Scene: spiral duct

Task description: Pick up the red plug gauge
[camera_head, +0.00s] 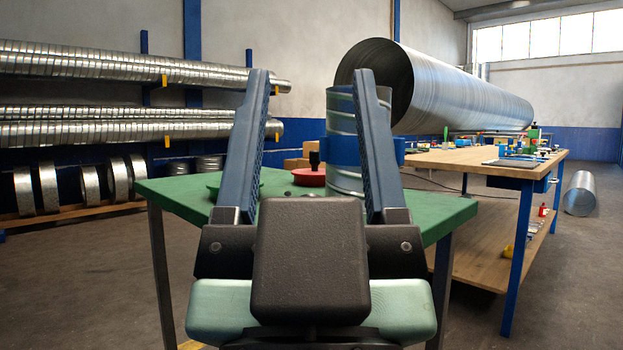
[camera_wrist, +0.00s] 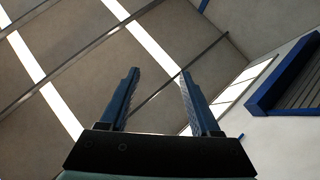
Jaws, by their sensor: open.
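The red plug gauge (camera_head: 309,177) is a low red disc with a black knob on top. It sits on the green-topped table (camera_head: 170,190) in the head view, left of an upright metal duct piece. My gripper (camera_head: 312,78) is open and empty, its two blue fingers pointing up in front of the table. In the head view the gauge shows between the fingers, farther back. The wrist view shows my fingers (camera_wrist: 160,75) spread against the ceiling, with no gauge in sight.
The upright duct piece (camera_head: 342,125) with a blue clamp stands close beside the gauge. A green disc (camera_head: 215,186) lies at its left. A wooden workbench (camera_head: 470,158) with tools stands at right. A large spiral duct (camera_head: 465,92) lies behind.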

